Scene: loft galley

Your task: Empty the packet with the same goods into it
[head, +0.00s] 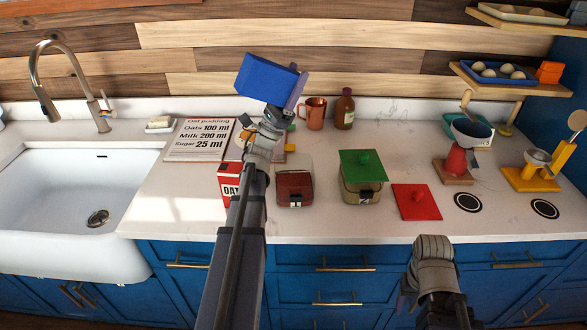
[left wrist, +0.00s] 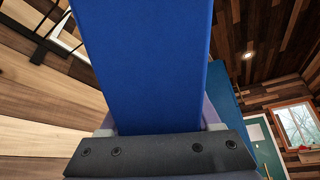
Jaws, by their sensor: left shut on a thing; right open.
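My left gripper (head: 282,108) is shut on a plain blue packet (head: 264,78) and holds it tilted, high above the back of the counter. The blue packet also fills the middle of the left wrist view (left wrist: 150,60). A red and white packet marked OATS (head: 229,187) stands on the counter, partly hidden by my left arm. A lidless-looking canister with a dark red front (head: 294,187) stands beside it. A canister with a green lid (head: 361,165) stands further right. A red lid (head: 416,202) lies on the counter. My right gripper (head: 433,246) is open and empty at the front edge.
A recipe card (head: 200,140) leans at the back beside the sink (head: 75,215). A copper mug (head: 314,113) and brown bottle (head: 344,109) stand behind. Red (head: 456,160) and yellow (head: 537,170) stands holding cups are at the right, below shelves.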

